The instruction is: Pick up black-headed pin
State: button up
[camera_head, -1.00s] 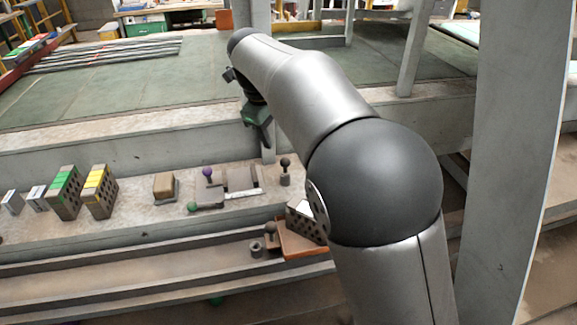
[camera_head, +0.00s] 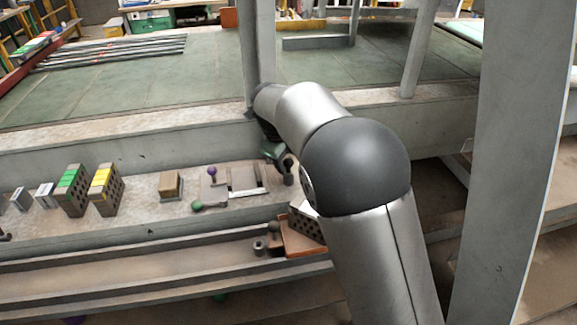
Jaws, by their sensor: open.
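The black-headed pin (camera_head: 288,165) stands upright on the ledge, to the right of a grey plate. Its dark round head shows right beside my gripper (camera_head: 277,156). My gripper is low over the ledge and appears at or just left of the pin's head. I cannot tell whether the fingers are around the pin or only beside it. The fingertips are small and partly hidden by my arm.
A purple-headed pin (camera_head: 212,171) and a green-headed pin (camera_head: 197,206) are to the left. A wooden block (camera_head: 170,184), a yellow-topped brick (camera_head: 106,189) and a green-topped brick (camera_head: 75,190) stand farther left. An orange tray (camera_head: 300,244) holding a perforated brick lies below the ledge.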

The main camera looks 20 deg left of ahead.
jog(key=c, duration=1.1)
jog(key=shift+r, duration=0.1)
